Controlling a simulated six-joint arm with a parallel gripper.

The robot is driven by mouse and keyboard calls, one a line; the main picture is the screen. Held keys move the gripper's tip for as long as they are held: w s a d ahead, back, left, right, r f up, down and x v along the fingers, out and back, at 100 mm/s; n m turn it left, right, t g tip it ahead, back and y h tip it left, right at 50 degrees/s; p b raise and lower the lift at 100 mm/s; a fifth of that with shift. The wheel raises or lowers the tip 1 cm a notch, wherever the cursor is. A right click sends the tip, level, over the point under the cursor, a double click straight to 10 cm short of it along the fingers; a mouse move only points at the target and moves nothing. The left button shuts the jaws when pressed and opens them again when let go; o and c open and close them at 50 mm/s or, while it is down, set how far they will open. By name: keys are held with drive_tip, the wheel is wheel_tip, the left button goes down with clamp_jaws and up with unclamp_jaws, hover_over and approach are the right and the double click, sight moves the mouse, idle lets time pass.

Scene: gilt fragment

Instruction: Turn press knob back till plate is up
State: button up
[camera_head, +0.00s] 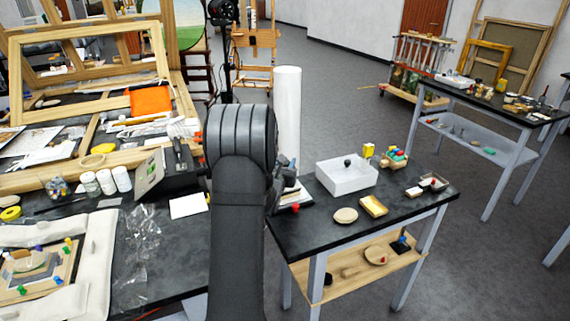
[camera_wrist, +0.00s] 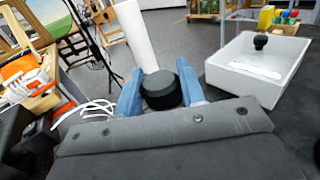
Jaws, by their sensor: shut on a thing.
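My gripper (camera_wrist: 161,84) shows in the wrist view with its two blue fingers on either side of a round black knob (camera_wrist: 162,97). It is shut on the knob. The press body and its plate below the knob are hidden behind the gripper's dark housing, so I cannot tell the plate's height. In the head view my dark arm covers the press area, and the knob cannot be made out there.
A white box (camera_head: 346,178) with a small black knob on top stands right of my arm on the dark table (camera_head: 335,236). A tall white roll (camera_head: 288,115) stands behind. A yellow sponge (camera_head: 373,206) and a round beige piece (camera_head: 345,215) lie near the front edge.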

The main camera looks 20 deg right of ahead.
drive_tip(key=shift+r, duration=0.1)
drive_tip(key=o, duration=1)
drive_tip(key=shift+a, duration=0.1)
drive_tip(key=v, duration=1.7)
drive_tip(key=shift+s, duration=0.3)
